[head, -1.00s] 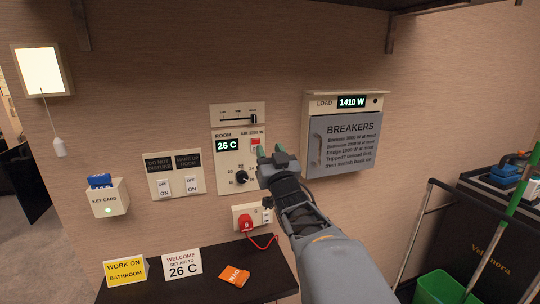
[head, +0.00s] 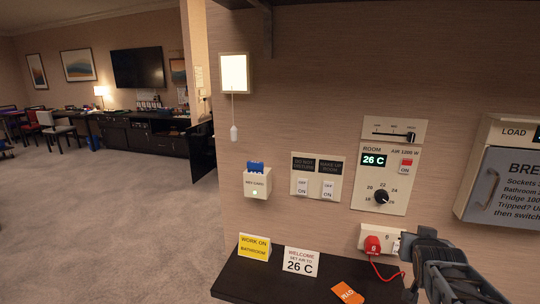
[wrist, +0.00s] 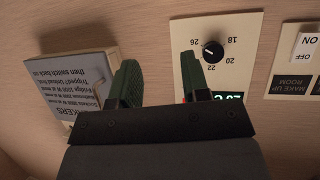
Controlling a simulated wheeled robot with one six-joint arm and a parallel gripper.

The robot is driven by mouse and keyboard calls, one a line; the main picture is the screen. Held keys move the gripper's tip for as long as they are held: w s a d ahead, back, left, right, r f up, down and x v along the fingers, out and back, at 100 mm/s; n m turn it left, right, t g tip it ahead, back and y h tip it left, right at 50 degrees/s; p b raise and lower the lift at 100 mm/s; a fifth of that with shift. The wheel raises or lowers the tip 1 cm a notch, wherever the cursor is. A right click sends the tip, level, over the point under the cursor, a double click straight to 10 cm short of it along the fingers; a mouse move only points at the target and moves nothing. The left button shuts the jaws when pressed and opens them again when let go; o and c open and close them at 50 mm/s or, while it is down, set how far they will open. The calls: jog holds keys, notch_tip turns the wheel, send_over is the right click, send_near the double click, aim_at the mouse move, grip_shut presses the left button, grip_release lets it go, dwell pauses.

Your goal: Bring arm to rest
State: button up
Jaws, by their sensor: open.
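My gripper (head: 425,240) is at the lower right of the head view, in front of the wall below the room air panel (head: 390,165). Its fingers are hard to make out there. In the wrist view my gripper (wrist: 158,80) shows two green-padded fingers spread apart with nothing between them. The wrist view is upside down. It shows the panel's dial (wrist: 212,51) beyond the right finger and the breaker box (wrist: 75,90) beyond the left finger. The panel display reads 26 C.
A dark shelf (head: 245,277) below holds a yellow sign (head: 254,247), a welcome card (head: 301,262) and an orange card (head: 348,294). A red plug (head: 373,246) sits in the wall socket. The breaker box (head: 505,180) is at right. Open carpet (head: 110,220) lies left.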

jog(key=s+a+f+n+g+y+p, duration=0.2)
jog(key=s+a, duration=0.4)
jog(key=a, duration=0.4)
jog(key=s+a+f+n+g+y+p, duration=0.2)
jog(key=s+a+f+n+g+y, duration=0.1)
jog(key=a, duration=0.6)
jog(key=s+g+y, duration=0.1)
jog(key=s+g, duration=0.1)
jog(key=s, duration=0.1)
jog(key=shift+s+a+f+g, duration=0.2)
jog(key=shift+s+a+g, duration=0.05)
jog(key=shift+a+g, duration=0.15)
dwell(1.0)
